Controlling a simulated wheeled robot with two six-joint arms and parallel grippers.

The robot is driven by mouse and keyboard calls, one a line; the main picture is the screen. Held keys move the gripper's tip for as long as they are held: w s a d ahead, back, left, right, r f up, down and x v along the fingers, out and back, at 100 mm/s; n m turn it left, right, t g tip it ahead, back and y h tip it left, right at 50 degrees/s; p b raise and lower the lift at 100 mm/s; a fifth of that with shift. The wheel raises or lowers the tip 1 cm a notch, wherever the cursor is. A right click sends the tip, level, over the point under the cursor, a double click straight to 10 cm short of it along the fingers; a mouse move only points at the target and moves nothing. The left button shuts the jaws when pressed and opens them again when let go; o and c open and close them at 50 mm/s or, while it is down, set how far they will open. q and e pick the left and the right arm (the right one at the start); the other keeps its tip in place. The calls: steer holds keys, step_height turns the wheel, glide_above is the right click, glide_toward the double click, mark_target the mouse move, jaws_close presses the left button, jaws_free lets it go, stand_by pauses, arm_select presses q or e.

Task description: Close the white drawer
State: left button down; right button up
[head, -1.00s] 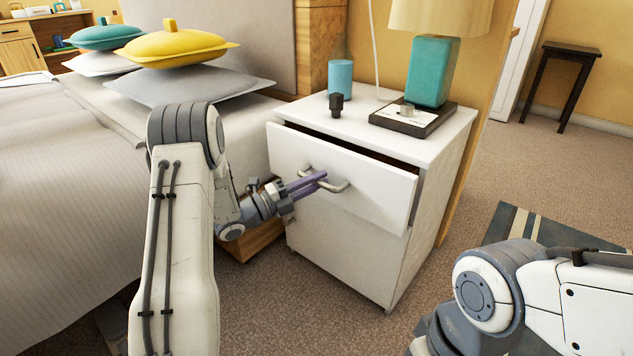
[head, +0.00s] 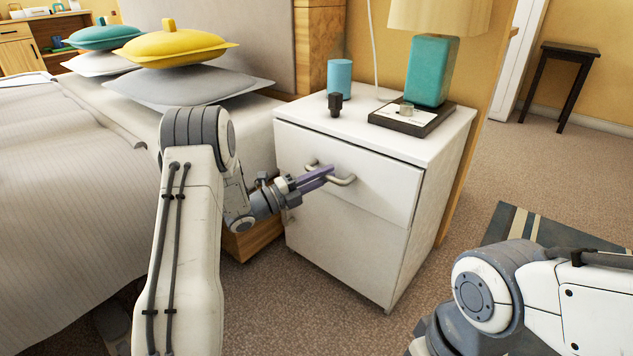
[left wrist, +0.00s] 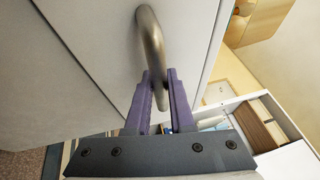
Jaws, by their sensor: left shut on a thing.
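The white drawer (head: 372,187) is the top drawer of the white nightstand (head: 340,249). Its front sits nearly flush with the body, with only a thin dark line along its top edge. My left gripper (head: 328,173) is shut on the drawer's metal bar handle (head: 344,181). In the left wrist view, the purple fingers (left wrist: 159,92) stand on both sides of the curved handle (left wrist: 150,45), against the pale drawer front (left wrist: 95,40). My right arm shows at the lower right of the head view, but its gripper is out of view.
On the nightstand top are a teal lamp (head: 433,71) on a dark base, a blue cup (head: 339,78) and a small dark object (head: 335,104). The bed (head: 65,190) with pillows stands at the left. A striped rug (head: 525,222) lies on the right.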

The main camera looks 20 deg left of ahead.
arm_select(q)
steer(key=shift+w+d, duration=0.25)
steer(key=shift+w, duration=0.45)
steer(key=c, duration=0.8)
jaws_free()
steer(key=shift+d, duration=0.1)
steer(key=p+v, duration=0.4)
steer(key=v, duration=0.6)
steer(key=shift+s+f, duration=0.15)
steer(key=shift+s, duration=0.05)
steer(key=shift+a, duration=0.25)
